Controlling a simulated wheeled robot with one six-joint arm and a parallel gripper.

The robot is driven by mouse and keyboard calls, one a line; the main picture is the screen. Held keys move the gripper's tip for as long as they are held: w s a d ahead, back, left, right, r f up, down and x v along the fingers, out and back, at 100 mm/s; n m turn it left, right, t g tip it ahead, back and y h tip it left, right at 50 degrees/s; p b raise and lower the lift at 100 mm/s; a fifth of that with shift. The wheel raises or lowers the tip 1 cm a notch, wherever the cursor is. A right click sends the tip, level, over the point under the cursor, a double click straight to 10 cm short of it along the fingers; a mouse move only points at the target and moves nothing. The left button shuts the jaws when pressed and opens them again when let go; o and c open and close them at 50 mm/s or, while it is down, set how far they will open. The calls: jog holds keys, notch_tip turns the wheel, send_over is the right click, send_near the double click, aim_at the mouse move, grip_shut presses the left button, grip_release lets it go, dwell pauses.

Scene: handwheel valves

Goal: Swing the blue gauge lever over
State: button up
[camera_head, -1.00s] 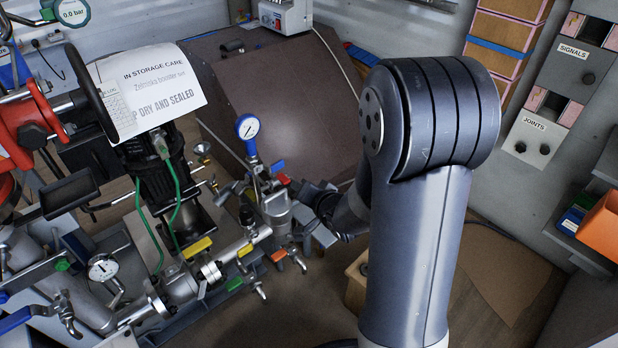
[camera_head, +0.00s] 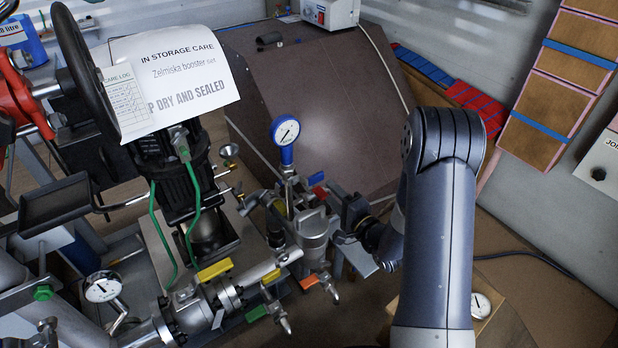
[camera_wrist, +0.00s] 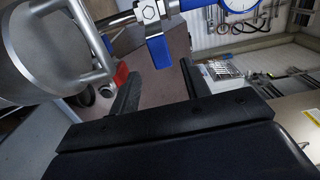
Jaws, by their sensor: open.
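The blue gauge lever (camera_head: 316,178) sits on the fittings just right of the gauge stem in the head view. In the wrist view the blue lever (camera_wrist: 158,52) hangs down from a hex fitting, ahead of my jaws and in line with the gap between them. My gripper (camera_wrist: 161,75) is open, with a dark finger on each side; I see no contact with the lever. The blue-rimmed gauge (camera_head: 286,130) stands upright on its stem, and only its lower part (camera_wrist: 238,4) shows in the wrist view. In the head view my arm partly hides the gripper.
A red lever (camera_head: 320,192) is close by the blue one, and a red part (camera_wrist: 121,74) lies near my left finger. A grey cylindrical body (camera_wrist: 45,50) is at the left. Yellow (camera_head: 214,270), green and orange levers line the pipe. A brown sloped cover (camera_head: 340,110) stands behind.

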aim_at(317, 180)
jog(key=x, duration=0.6)
jog(key=shift+w+a+p, duration=0.1)
jog(key=shift+a+p, duration=0.1)
jog(key=shift+p, duration=0.15)
jog(key=shift+c, duration=0.6)
jog(key=c, duration=0.7)
jog(key=shift+o, duration=0.2)
